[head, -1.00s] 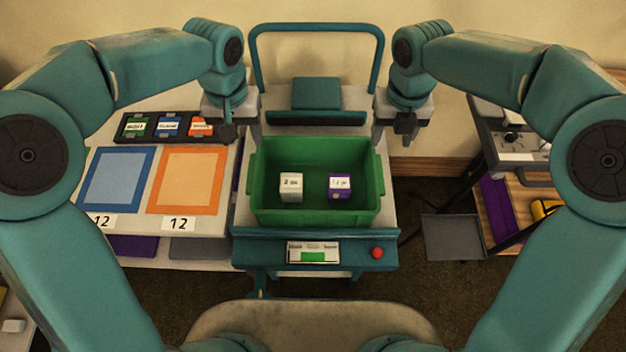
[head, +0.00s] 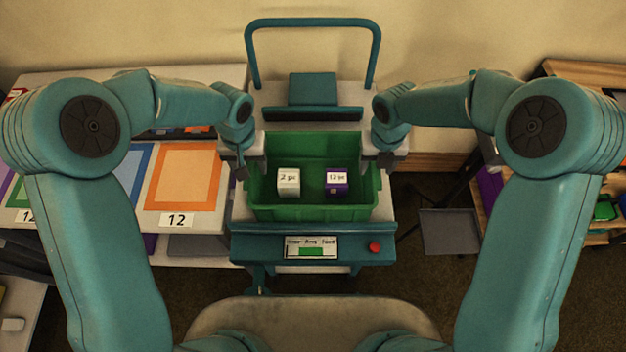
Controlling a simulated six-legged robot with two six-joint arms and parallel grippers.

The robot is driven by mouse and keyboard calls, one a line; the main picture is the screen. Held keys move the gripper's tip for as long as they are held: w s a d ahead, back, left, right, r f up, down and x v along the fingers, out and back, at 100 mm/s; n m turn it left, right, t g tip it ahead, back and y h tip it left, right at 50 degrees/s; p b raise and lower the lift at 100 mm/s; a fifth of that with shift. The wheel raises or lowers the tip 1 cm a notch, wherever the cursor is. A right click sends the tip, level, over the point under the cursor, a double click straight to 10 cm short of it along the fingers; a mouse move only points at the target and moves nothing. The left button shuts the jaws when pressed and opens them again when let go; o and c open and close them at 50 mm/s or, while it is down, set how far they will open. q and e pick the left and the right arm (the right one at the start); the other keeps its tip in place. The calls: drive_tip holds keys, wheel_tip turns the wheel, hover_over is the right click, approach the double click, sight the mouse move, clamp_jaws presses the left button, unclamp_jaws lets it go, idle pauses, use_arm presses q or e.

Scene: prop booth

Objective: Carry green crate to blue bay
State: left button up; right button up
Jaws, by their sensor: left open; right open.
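The green crate (head: 316,212) stands on a teal and grey scale stand with a handle frame behind it. A white box (head: 288,183) and a purple box with a white top (head: 336,182) lie inside it. My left gripper (head: 242,168) is open at the crate's left wall. My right gripper (head: 384,164) is open at its right wall. I cannot tell whether either touches the crate. The blue bay (head: 124,177) is a blue-bordered square on the table at left, partly hidden by my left arm.
A red button (head: 375,247) is on the scale's front. A grey tray (head: 449,232) is low at right, near a shelf (head: 592,72).

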use_arm(q)
drive_tip(key=shift+f, duration=1.55)
use_arm(e)
drive_tip(key=shift+f, duration=1.55)
use_arm(q)
clamp_jaws()
use_arm(e)
clamp_jaws()
use_arm(q)
drive_tip(key=shift+r, duration=0.1)
use_arm(e)
drive_tip(key=shift+r, duration=0.1)
